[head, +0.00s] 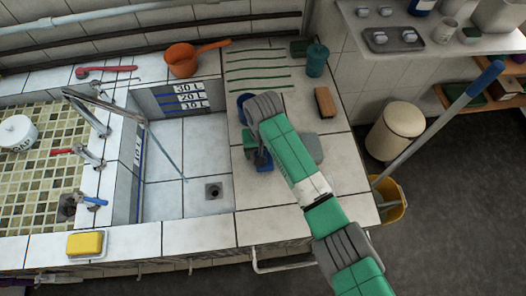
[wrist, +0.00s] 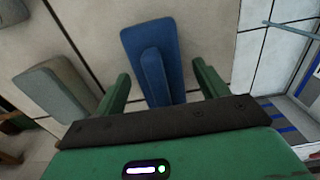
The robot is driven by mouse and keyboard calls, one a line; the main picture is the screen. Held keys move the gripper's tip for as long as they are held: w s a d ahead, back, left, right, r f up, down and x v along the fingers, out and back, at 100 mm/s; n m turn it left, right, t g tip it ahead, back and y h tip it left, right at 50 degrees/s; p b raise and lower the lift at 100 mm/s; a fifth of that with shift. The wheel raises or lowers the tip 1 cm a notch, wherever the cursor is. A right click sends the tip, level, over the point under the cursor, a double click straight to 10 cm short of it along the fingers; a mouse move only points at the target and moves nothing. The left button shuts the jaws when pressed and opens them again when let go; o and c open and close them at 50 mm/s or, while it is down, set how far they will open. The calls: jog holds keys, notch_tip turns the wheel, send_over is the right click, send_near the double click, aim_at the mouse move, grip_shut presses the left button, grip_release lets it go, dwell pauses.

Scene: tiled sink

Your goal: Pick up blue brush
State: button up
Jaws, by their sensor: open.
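The blue brush (wrist: 150,55) lies on the pale tiles in the wrist view, with a raised narrow handle along its middle. In the head view part of the blue brush (head: 264,161) shows beside my gripper (head: 257,147); my arm hides the rest. In the wrist view my gripper (wrist: 163,87) is open, with one green finger on each side of the brush's near end. Gaps show between the fingers and the brush. I cannot tell how far above the tiles the fingertips are.
A grey-green block (wrist: 60,88) lies left of my gripper in the wrist view.

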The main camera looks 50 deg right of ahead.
jog(key=c, duration=1.1)
jog(key=shift+r, duration=0.55)
notch_tip(320, 180, up, 3)
jog(key=shift+w+f+b, duration=0.1)
jog(key=shift+f+b, duration=0.1)
jog(key=shift+b, duration=0.1)
jog(key=s+a+p, duration=0.1)
jog(key=s, duration=0.3)
jog(key=s+a+r+p, duration=0.1)
jog(key=s+a, duration=0.1)
jog(key=s, duration=0.3)
jog(key=s+a+p, duration=0.1)
jog(key=s+a, duration=0.1)
jog(key=s, duration=0.3)
jog(key=shift+s+a+r, duration=0.1)
jog(key=shift+s+r, duration=0.1)
jog(key=shift+r, duration=0.05)
jog(key=shift+s+a+f, duration=0.1)
jog(key=shift+s+a, duration=0.05)
jog(key=shift+s, duration=0.25)
